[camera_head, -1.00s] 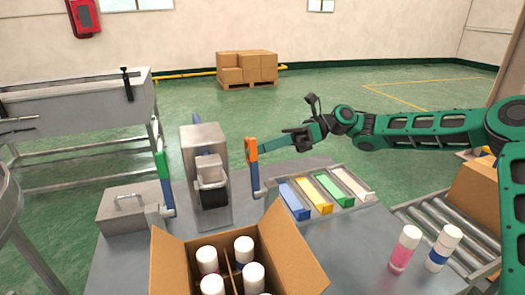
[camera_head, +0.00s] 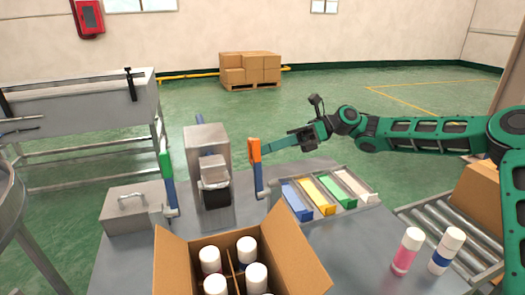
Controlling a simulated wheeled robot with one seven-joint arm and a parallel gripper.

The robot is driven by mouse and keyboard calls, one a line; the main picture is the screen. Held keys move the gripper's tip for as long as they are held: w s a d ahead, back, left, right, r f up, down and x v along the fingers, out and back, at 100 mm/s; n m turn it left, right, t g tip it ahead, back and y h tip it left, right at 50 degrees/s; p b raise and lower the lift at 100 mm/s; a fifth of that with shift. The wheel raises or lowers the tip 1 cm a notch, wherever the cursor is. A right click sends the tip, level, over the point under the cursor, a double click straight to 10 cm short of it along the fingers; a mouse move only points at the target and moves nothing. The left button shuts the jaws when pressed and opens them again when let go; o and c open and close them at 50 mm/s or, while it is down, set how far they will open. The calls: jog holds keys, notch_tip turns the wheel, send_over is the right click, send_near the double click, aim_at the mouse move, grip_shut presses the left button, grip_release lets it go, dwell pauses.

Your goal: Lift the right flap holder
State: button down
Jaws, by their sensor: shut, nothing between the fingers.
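The right flap holder (camera_head: 259,181) stands upright at the right of the grey metal machine, with an orange upper part and a blue lower part. The left flap holder (camera_head: 170,190), with a green top and blue lower part, stands on the other side. My gripper (camera_head: 270,149) comes in from the right and is shut, with nothing held. Its tip is right beside the orange top of the right flap holder; I cannot tell whether they touch. The open cardboard box (camera_head: 177,265) stands in front, with several white-capped cans (camera_head: 247,247) in it.
A tray with blue, yellow, green and pale bars (camera_head: 337,190) lies right of the holder, below my arm. Pink (camera_head: 407,250) and blue-banded (camera_head: 447,250) cans stand at the right near a roller conveyor (camera_head: 440,222). A metal case (camera_head: 130,213) sits at the left.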

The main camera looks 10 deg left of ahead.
jog(key=v, duration=1)
dwell(0.3)
